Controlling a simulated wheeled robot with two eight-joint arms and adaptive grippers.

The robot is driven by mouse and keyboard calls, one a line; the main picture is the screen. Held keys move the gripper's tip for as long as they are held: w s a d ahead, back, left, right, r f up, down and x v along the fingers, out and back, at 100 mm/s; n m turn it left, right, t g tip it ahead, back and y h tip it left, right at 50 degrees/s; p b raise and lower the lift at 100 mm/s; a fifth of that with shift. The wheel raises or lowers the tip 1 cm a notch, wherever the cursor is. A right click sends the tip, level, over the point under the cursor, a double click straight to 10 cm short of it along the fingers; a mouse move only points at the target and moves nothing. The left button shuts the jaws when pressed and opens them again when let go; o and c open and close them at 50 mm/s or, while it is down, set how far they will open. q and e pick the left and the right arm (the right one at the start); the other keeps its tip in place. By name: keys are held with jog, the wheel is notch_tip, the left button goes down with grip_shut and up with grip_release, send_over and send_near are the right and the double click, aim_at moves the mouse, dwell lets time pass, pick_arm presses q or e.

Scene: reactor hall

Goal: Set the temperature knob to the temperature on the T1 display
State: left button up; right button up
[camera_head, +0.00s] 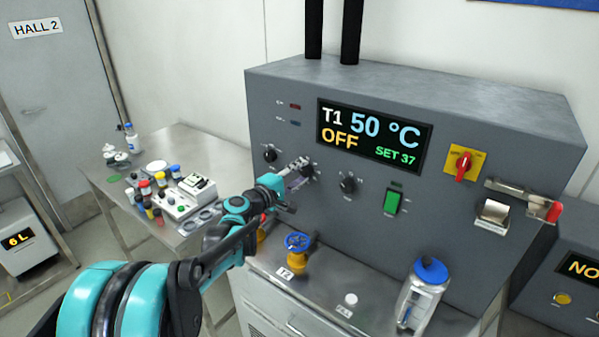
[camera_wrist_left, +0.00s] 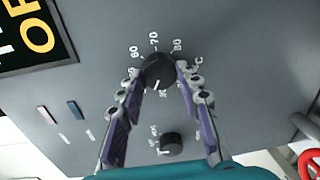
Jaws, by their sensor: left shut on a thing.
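The T1 display (camera_head: 370,138) on the grey machine reads 50 °C in blue, OFF in orange and SET 37 in green. My left gripper (camera_head: 302,170) is at the machine's front, below and left of the display. In the left wrist view its two fingers (camera_wrist_left: 159,74) are shut on a black round knob (camera_wrist_left: 158,68), one on each side. Marks 60, 70 and 80 and a °C sign show around this knob; the fingers hide other marks. A white pointer line on the knob points down in that view. The right gripper is not in view.
Other black knobs (camera_head: 270,154) (camera_head: 347,185) sit either side of the held one. A green switch (camera_head: 393,202) and a red rotary switch (camera_head: 463,164) are to the right. A blue-topped valve (camera_head: 297,241) and a blue-capped vessel (camera_head: 424,290) stand below.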

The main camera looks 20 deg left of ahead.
pick_arm(q)
jog(key=m, duration=0.6)
jog(key=shift+d+r+y+p, duration=0.1)
jog(key=shift+y+p, duration=0.2)
jog(key=shift+p, duration=0.05)
jog(key=m, duration=0.4)
jog(key=shift+d+m+t+y, duration=0.1)
jog(key=shift+m+t+y, duration=0.2)
jog(key=shift+m, duration=0.1)
jog(key=shift+s+m, duration=0.1)
jog(key=shift+m, duration=0.2)
jog(key=o, duration=1.2)
jog(key=shift+c, duration=0.2)
